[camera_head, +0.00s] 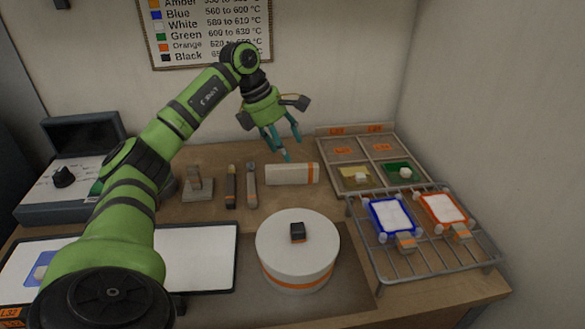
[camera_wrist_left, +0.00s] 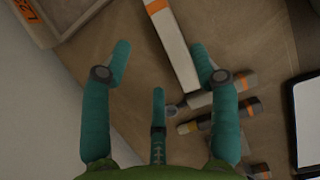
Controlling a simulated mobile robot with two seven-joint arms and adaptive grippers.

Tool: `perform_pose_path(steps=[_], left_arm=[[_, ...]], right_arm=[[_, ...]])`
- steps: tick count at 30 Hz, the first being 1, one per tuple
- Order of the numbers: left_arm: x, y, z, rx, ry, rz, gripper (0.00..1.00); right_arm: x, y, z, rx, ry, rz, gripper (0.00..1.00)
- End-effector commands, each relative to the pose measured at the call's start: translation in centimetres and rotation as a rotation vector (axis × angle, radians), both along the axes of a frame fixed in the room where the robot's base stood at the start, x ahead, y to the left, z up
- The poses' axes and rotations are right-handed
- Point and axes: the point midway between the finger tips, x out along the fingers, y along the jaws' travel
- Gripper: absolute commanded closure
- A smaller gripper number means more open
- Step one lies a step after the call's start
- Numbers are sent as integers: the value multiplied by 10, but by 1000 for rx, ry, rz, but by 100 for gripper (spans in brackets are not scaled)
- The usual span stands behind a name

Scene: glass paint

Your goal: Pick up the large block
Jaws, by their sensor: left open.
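The large block (camera_head: 286,175) is a long white bar with an orange band near its right end, lying on the wooden table near the back wall. It also shows in the left wrist view (camera_wrist_left: 174,48), running between my spread fingers at the upper middle. My left gripper (camera_head: 284,148) is open and empty, with its teal fingers pointing down above and just behind the block. The fingers also show apart in the left wrist view (camera_wrist_left: 160,62). I see no contact with the block. My right gripper is not in view.
A round white kiln (camera_head: 299,265) with a black knob stands in front. A compartment tray (camera_head: 328,158) and a wire rack (camera_head: 430,258) with framed pieces are right.

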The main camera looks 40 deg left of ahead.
Motion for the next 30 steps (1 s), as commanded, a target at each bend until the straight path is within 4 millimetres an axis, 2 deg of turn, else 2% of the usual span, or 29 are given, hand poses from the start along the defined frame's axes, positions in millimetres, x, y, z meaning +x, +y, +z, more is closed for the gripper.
perform_pose_path(steps=[6, 9, 15, 24, 25, 27, 29, 30], left_arm=[[3, -6, -21, 1, 6, -1, 39], [3, -8, -34, 0, 8, -1, 39], [9, -15, -59, -2, 3, 0, 39], [11, -16, -65, 0, 2, 1, 39], [11, -16, -65, 0, 2, 1, 47], [11, -16, -65, 0, 2, 1, 75], [11, -16, -65, 0, 2, 1, 99], [11, -16, -65, 0, 2, 1, 100]], right_arm=[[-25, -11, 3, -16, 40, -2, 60], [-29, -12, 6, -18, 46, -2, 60], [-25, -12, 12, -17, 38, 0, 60], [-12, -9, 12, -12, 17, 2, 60], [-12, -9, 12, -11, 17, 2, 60], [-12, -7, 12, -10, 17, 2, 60], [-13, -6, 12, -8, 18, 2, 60], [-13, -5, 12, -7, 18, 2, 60]])
